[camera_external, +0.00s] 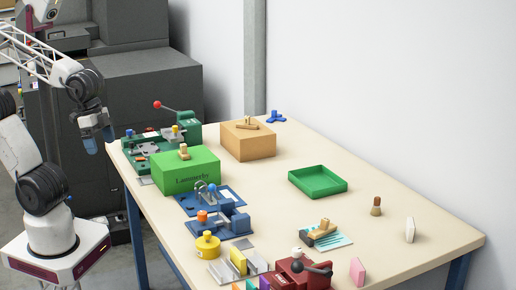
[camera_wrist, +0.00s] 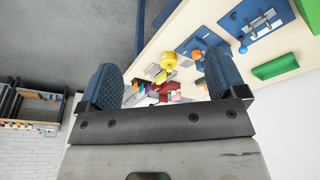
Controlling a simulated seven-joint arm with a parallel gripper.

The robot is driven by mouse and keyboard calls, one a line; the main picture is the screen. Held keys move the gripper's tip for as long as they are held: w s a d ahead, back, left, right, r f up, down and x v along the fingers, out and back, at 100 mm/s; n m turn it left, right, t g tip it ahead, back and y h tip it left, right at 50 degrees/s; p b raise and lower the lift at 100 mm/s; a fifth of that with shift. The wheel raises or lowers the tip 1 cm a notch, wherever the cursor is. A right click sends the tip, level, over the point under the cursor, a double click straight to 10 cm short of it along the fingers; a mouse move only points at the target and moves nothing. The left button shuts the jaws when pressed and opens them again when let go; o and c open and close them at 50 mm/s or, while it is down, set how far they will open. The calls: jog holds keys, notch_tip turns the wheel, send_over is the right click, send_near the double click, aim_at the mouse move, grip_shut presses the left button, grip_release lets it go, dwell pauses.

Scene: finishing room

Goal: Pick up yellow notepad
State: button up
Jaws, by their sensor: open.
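The yellow notepad (camera_external: 238,260) stands upright among grey dividers near the front of the table, beside the round yellow pot. In the wrist view a small yellow patch that looks like it (camera_wrist: 161,77) lies far off between the fingers. My gripper (camera_external: 97,141) hangs beyond the table's left edge, well apart from the notepad. In the wrist view my gripper (camera_wrist: 163,76) shows two blue fingers spread wide with nothing between them.
The round yellow pot (camera_external: 208,246), blue fixtures (camera_external: 212,199) and a red device (camera_external: 297,273) stand around the notepad. A green box (camera_external: 184,172) is at the table's left. A green tray (camera_external: 318,181) sits mid-table, with bare tabletop around it.

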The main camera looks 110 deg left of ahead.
jog(key=shift+o, duration=0.7)
jog(key=w+f+m+y, duration=0.4)
jog(key=w+m, duration=0.2)
jog(key=w, duration=0.5)
jog(key=w+f+m+y, duration=0.35)
jog(key=w+m, duration=0.35)
jog(key=w, duration=0.5)
jog(key=m+t+y, duration=0.2)
jog(key=m+t, duration=0.5)
jog(key=m, duration=0.7)
send_near(239, 261)
jog(key=a, duration=0.3)
jog(key=shift+w+a+f, duration=0.2)
jog(key=shift+w+a, duration=0.1)
